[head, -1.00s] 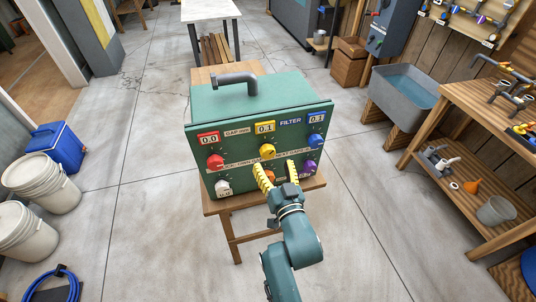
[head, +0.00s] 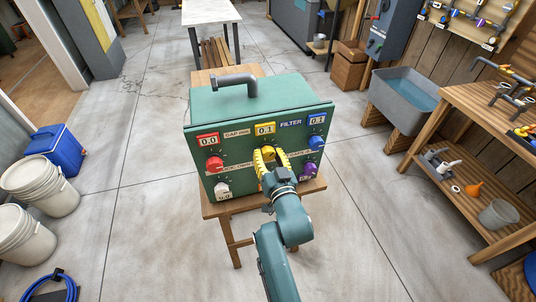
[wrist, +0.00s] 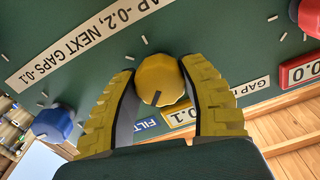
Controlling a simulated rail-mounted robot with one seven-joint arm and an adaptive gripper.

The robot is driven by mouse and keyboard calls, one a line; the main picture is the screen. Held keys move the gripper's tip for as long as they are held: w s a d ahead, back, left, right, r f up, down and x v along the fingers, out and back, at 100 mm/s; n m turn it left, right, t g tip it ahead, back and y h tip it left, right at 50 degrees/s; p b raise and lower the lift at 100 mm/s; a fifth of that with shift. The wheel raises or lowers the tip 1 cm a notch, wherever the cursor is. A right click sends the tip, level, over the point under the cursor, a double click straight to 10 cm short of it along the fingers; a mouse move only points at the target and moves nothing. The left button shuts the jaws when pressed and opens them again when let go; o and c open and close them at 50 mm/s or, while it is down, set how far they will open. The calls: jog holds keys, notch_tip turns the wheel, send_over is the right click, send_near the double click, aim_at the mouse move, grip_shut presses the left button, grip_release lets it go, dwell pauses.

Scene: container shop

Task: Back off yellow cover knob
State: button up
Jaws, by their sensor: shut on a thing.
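The green filter box (head: 225,118) stands on a small wooden table, its sloped front facing me. The yellow cover knob (wrist: 158,80) sits at the middle of the panel, with a dark pointer line on its face. The yellow display (head: 265,129) above it reads 0.1. My gripper (head: 269,153) has its yellow ribbed fingers on either side of the knob and is shut on it. In the head view the fingers partly hide the knob, and the orange knob below is hidden behind my gripper.
A red knob (head: 215,164) and a blue knob (head: 316,142) flank the yellow one. A white knob (head: 222,188) and a purple knob (head: 305,171) sit lower. The red display (head: 208,140) reads 0.0, the blue display (head: 317,119) 0.1. A label strip crosses the panel.

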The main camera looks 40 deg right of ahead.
jog(key=shift+n, duration=0.3)
jog(key=n+p, duration=0.1)
jog(key=n, duration=0.3)
jog(key=shift+p, duration=0.4)
jog(key=shift+n+p, duration=0.6)
jog(key=shift+n, duration=1.5)
jog(key=shift+f, duration=0.1)
jog(key=o, duration=1.2)
